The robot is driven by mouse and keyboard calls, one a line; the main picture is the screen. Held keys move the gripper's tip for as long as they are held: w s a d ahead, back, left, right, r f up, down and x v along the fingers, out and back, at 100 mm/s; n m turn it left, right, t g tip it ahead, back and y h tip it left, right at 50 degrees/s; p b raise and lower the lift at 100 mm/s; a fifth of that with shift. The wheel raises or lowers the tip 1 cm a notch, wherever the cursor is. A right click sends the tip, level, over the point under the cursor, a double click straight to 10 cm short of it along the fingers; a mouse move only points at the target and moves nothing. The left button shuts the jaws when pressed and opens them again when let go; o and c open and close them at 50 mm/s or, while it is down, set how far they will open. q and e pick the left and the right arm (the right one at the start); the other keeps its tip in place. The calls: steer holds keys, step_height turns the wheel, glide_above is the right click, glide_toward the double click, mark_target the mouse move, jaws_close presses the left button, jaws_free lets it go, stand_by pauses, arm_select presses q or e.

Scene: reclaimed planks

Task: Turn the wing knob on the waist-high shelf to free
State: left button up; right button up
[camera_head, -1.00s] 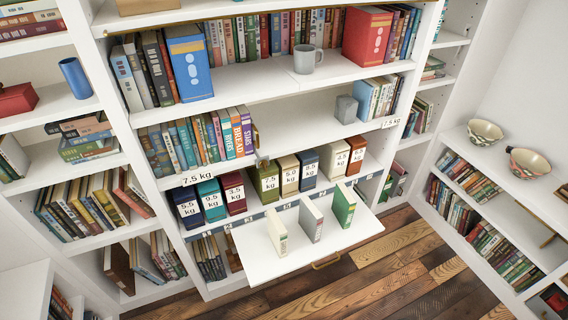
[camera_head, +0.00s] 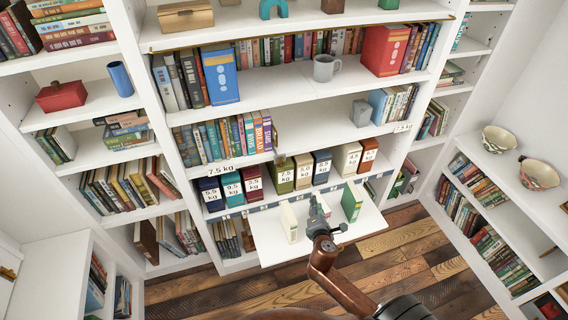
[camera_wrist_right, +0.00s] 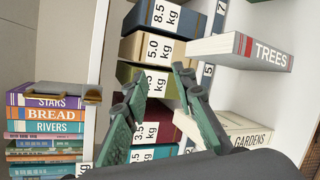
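A small metal fitting that looks like the wing knob (camera_head: 279,159) sits at the front edge of the shelf, right of the upright books. My left gripper is not in view.
Weight-labelled boxes (camera_head: 283,179) stand in a row under the knob's shelf. The white fold-down leaf (camera_head: 265,240) sticks out in front, carrying a cream book (camera_head: 289,222) and a green book (camera_head: 351,202). A grey mug (camera_head: 325,68) stands on the shelf above.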

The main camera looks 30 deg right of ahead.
steer(key=w+a+r+n+t+y, duration=0.1)
steer(key=w+a+r+n+t, duration=0.15)
steer(key=w+r+n, duration=0.45)
steer(key=n+t+y, duration=0.2)
steer(key=n+t, duration=0.1)
steer(key=n, duration=0.5)
glide_toward(282, 163)
steer(key=x, duration=0.8)
steer(key=shift+w+d+y, duration=0.25)
steer(key=shift+y, duration=0.05)
steer(key=shift+r, duration=0.1)
steer(key=shift+c, duration=0.6)
jaws_close()
